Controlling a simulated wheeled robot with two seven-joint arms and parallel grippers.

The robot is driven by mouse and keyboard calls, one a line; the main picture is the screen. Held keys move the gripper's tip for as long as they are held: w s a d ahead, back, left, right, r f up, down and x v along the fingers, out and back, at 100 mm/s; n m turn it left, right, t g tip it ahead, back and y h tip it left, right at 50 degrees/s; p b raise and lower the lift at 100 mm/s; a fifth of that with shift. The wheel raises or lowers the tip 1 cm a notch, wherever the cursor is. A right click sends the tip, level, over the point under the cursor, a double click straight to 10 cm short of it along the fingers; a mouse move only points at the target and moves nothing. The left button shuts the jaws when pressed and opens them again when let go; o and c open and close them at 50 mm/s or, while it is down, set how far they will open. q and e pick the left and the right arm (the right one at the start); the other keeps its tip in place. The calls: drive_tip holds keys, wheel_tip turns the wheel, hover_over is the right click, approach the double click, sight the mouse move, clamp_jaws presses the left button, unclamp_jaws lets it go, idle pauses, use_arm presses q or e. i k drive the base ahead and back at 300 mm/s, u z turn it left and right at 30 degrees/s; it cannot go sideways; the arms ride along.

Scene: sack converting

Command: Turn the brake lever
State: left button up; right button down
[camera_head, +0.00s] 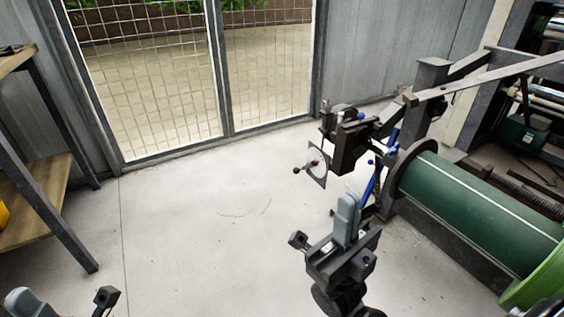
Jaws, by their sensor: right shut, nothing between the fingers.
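A small lever with a dark ball knob (296,170) sits on a pale round plate (317,168) at the left end of the machine. A blue lever (371,187) with a blue ball on top stands just right of it. I cannot tell for sure which of them is the brake lever.
A green roll (480,212) lies in the machine frame on the right. A dark metal arm (480,80) crosses above it. A shelf with wooden boards (45,200) stands at the left. The mesh gate (150,80) closes off the back. The middle floor is clear.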

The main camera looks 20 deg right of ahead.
sight(296, 170)
drive_tip(key=z, duration=0.3)
drive_tip(key=i, duration=0.8)
drive_tip(key=z, duration=0.75)
drive_tip(key=i, duration=0.4)
drive_tip(key=z, duration=0.3)
